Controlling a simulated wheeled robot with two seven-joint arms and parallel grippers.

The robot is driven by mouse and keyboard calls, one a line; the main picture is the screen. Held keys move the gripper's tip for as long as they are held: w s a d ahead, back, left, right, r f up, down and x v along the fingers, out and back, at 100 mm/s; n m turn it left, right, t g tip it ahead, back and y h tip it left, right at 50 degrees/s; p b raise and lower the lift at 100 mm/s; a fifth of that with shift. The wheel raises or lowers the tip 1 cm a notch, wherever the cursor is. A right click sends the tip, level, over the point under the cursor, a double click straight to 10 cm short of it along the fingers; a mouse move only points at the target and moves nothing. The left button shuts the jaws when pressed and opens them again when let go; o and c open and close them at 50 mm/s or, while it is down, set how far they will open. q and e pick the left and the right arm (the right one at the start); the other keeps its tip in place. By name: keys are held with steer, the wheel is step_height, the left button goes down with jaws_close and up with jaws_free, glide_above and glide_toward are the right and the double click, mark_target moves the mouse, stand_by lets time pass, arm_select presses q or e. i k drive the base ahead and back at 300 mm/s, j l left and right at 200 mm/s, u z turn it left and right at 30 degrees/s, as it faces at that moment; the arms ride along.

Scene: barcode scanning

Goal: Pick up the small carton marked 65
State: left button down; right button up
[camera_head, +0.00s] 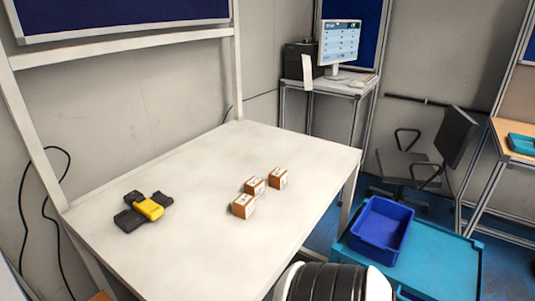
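Three small orange-brown cartons with white labels stand close together on the white table (175,240), right of its middle. The nearest carton (243,206) is at the front left of the group, the middle carton (254,186) is just behind it, and the third carton (278,178) is at the back right. Their markings are too small to read, so I cannot tell which one is marked 65. Neither of my grippers is in view.
A yellow and black scanner-like device (147,207) lies on the table's left side. A blue bin (382,228) sits on a teal cart (440,265) at the right. A desk with a monitor (340,42) and a chair (410,165) stand behind. The table around the cartons is clear.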

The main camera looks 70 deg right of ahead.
mark_target(254, 186)
steer(key=z, duration=2.1)
steer(key=i+l+z, duration=0.1)
steer(key=l, duration=0.25)
steer(key=i+l+z, duration=0.1)
steer(key=i+l, duration=0.15)
steer(key=i+l+z, duration=0.1)
steer(key=l, duration=0.35)
steer(key=i, duration=0.1)
